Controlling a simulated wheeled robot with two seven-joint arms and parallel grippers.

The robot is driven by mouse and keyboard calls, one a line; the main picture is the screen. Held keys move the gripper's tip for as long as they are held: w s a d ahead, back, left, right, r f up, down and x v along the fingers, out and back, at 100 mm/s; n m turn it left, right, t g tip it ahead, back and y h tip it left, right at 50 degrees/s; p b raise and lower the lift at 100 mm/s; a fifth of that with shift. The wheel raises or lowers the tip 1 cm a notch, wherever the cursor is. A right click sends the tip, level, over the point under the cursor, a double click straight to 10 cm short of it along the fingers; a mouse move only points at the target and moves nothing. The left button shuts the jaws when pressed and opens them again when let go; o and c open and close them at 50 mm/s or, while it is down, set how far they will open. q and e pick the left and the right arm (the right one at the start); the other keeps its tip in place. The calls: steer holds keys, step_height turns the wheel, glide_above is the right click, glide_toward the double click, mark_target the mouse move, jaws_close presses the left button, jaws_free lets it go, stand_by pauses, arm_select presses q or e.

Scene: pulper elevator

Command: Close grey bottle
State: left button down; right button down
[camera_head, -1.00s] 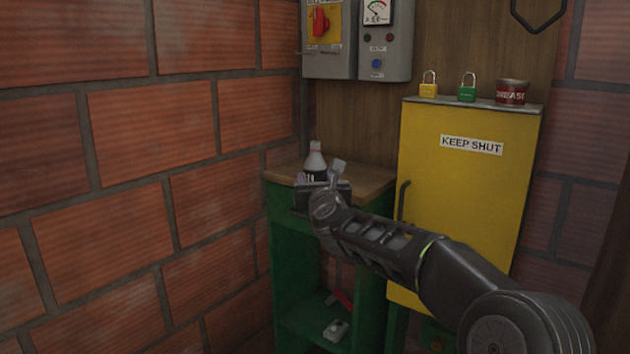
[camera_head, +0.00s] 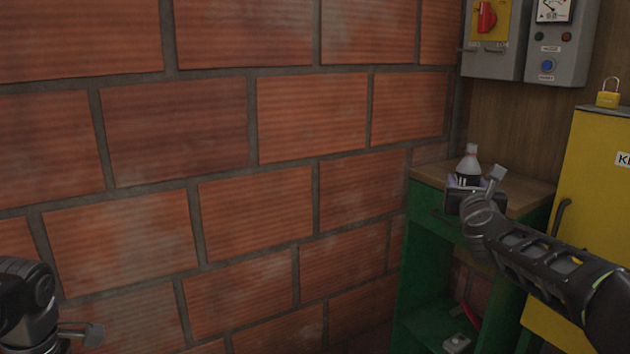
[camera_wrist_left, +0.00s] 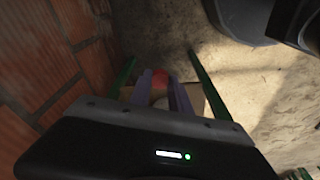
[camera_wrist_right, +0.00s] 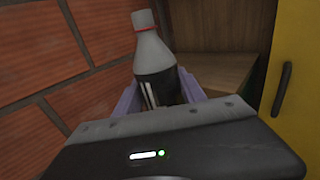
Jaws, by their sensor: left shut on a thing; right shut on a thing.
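The grey bottle (camera_head: 469,162) stands upright on the wooden top of the green cabinet. It has a pale grey upper part and a dark label, and the right wrist view shows it close up (camera_wrist_right: 153,62) with a reddish ring near its mouth. My right gripper (camera_wrist_right: 160,95) is shut on the bottle's lower body, a purple finger on each side. My left gripper (camera_wrist_left: 160,88) is shut on a small red thing (camera_wrist_left: 159,78), perhaps a cap, partly hidden by the fingers. In the head view, my left arm shows at the lower left, well away from the bottle.
A brick wall (camera_head: 210,130) fills the left and middle. The green cabinet (camera_head: 415,250) has an open shelf with small items. A yellow cabinet (camera_head: 590,190) with a handle stands to its right. Grey switch boxes (camera_head: 555,55) hang above. Floor (camera_wrist_left: 265,110) shows below my left gripper.

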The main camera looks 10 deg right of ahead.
steer(key=shift+r, duration=0.1)
